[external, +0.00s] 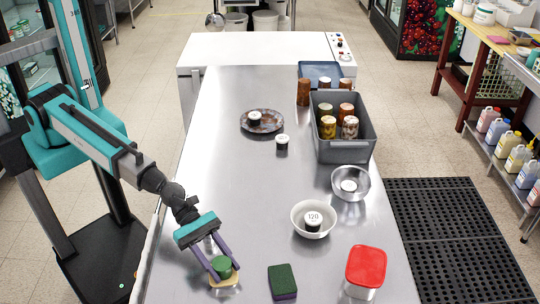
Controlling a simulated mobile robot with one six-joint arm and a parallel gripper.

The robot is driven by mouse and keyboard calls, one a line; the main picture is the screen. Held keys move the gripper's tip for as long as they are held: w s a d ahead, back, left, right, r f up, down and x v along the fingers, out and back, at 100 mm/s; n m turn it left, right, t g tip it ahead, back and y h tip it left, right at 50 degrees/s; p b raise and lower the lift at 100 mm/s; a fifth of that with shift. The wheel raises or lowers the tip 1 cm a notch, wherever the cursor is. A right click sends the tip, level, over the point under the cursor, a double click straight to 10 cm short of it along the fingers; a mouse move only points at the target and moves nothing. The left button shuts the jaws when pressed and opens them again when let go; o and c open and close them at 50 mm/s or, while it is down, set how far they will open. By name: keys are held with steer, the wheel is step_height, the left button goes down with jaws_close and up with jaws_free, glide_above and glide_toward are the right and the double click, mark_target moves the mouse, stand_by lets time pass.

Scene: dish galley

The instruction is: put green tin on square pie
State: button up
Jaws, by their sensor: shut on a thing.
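My gripper (221,266) hangs at the front left of the steel table, with its purple fingers pointing down. It is shut on the green tin (221,265), a small round green tin that sits between the fingertips. Right under the tin is a pale tan, square-edged thing (226,285), which looks like the square pie. The tin and fingers hide much of it. I cannot tell whether the tin touches it or is held just above it.
A green and purple sponge (283,281) and a red-lidded tub (366,267) stand to the right. A white bowl (298,229) and a glass bowl (362,190) hold small weights. Behind are a grey bin (344,150) of jars and a brown plate (273,126). The table's middle left is clear.

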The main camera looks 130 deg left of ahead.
mark_target(216, 258)
steer(key=shift+f, duration=0.15)
steer(key=o, duration=1.1)
steer(key=shift+r, duration=0.25)
steer(key=shift+b+v, duration=0.55)
steer(key=shift+v, duration=1.95)
steer(key=shift+s+r+p, duration=0.2)
steer(key=shift+p, duration=0.3)
steer(key=shift+p+v, duration=0.95)
steer(key=shift+p, duration=0.6)
steer(key=shift+s+f, duration=0.1)
steer(key=shift+f, duration=0.1)
